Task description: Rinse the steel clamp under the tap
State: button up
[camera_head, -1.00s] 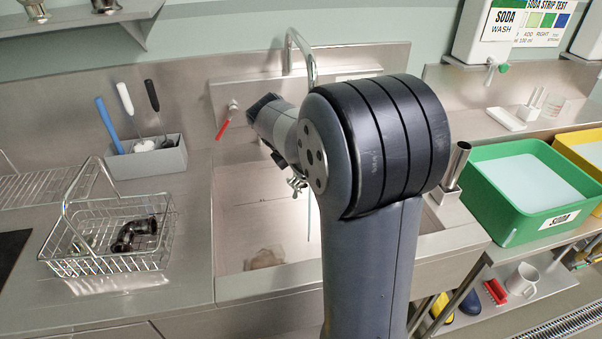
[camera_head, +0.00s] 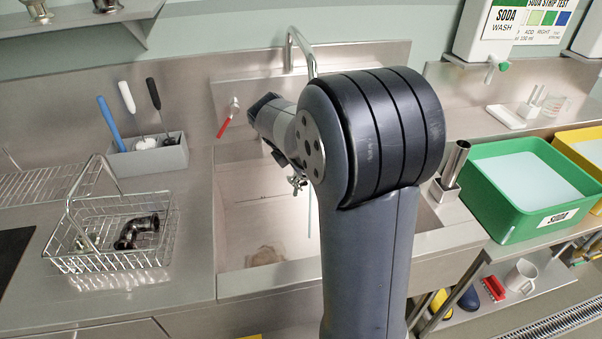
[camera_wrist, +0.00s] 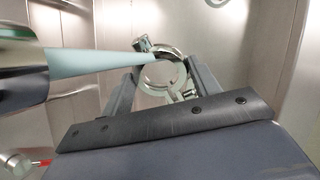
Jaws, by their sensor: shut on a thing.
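The steel clamp (camera_wrist: 163,72), a shiny ring with a small bolt, is held between the fingers of my gripper (camera_wrist: 165,80). My gripper is shut on it. A pale blue water stream (camera_wrist: 100,62) runs from the tap spout (camera_wrist: 20,70) and reaches the ring's upper edge in the wrist view. In the head view the tap (camera_head: 291,45) arches behind my arm, and a thin stream shows below the clamp (camera_head: 298,184). The clamp hangs over the sink (camera_head: 235,225). My arm hides most of the gripper there. The red tap lever (camera_head: 225,126) is at the left.
A wire basket (camera_head: 75,262) with dark pipe fittings stands left of the sink. A grey holder (camera_head: 170,158) with brushes is behind it. The sink's left part is free.

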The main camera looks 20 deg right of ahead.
jog(key=shift+s+d, duration=0.1)
jog(key=shift+s, duration=0.1)
jog(key=shift+s+d, duration=0.2)
jog(key=shift+s, duration=0.15)
jog(key=shift+a, duration=0.1)
jog(key=shift+s+a, duration=0.6)
jog(key=shift+a, duration=0.55)
jog(key=shift+s+a, duration=0.65)
jog(key=shift+a, duration=0.55)
jog(key=shift+s+a, duration=0.6)
jog(key=shift+a, duration=0.55)
jog(key=p, duration=0.5)
send_near(293, 192)
jog(key=shift+s+a, duration=0.7)
jog(key=shift+a, duration=0.55)
jog(key=shift+b, duration=0.3)
